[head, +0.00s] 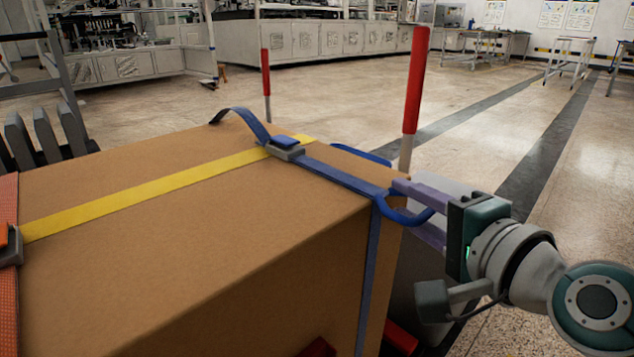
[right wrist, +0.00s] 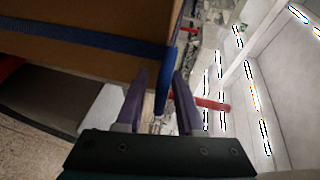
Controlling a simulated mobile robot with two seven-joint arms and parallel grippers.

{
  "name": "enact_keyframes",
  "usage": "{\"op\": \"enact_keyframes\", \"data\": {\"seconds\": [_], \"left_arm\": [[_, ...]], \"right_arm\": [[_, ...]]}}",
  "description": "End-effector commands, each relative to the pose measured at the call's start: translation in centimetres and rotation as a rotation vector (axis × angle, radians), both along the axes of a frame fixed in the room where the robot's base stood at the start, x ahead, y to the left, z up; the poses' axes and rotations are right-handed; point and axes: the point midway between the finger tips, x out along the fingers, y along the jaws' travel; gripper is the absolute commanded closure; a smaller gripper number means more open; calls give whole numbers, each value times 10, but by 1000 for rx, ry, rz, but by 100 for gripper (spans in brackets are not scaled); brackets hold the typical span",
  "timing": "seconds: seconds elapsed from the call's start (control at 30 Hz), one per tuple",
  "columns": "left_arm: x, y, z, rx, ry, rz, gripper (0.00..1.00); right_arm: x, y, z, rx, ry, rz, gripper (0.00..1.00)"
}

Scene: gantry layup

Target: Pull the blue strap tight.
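The blue strap (head: 340,177) runs over the top of a large cardboard box (head: 200,225), through a grey buckle with a blue lever (head: 285,147), and down the box's near right side. A blue loop (head: 408,218) sticks out at the box's right edge. My right gripper (head: 415,212) is at this loop, its purple fingers apart. Some of the loop is hidden by the fingers. My left gripper is not in view.
A yellow strap (head: 150,191) crosses the box, and an orange strap (head: 8,290) with a buckle lies at its left edge. Red-topped posts (head: 414,85) stand behind and right of the box. Benches and cabinets (head: 320,40) are far back. Open floor lies right.

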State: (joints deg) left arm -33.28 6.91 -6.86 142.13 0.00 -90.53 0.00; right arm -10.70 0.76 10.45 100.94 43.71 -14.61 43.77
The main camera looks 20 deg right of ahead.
Motion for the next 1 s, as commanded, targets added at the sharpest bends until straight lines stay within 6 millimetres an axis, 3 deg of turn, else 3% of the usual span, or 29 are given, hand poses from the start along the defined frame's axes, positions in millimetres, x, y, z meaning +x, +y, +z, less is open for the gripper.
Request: {"op": "enact_keyframes", "data": {"seconds": [0.03, 0.3, 1.0], "left_arm": [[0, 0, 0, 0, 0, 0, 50], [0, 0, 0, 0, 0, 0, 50], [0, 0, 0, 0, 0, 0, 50]], "right_arm": [[0, 0, 0, 0, 0, 0, 70], [0, 0, 0, 0, 0, 0, 100], [0, 0, 0, -1, 0, 0, 100]]}}
